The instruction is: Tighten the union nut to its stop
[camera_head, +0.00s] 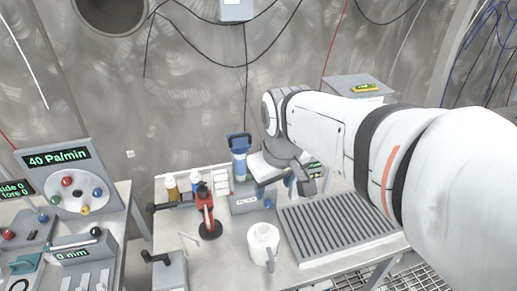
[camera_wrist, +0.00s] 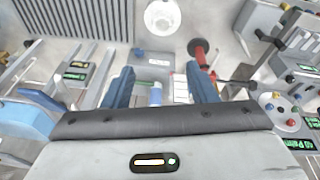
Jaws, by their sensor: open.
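I cannot pick out the union nut for certain in either view. A grey box fixture (camera_head: 250,204) with a small blue knob stands on the bench in the head view. A light blue cylinder (camera_head: 240,165) shows just behind it. The same box (camera_wrist: 152,58) and cylinder (camera_wrist: 156,95) appear in the wrist view. My gripper (camera_wrist: 161,73) is open, its two blue fingers apart. The cylinder shows in the gap between them, but I cannot tell its depth or any contact. In the head view my arm partly hides the area right of the box.
A white mug (camera_head: 263,241) stands in front of the box. A red stand (camera_head: 206,213) is left of it, with small bottles (camera_head: 172,188) behind. A ribbed grey tray (camera_head: 335,228) lies to the right. A control panel (camera_head: 72,180) stands far left.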

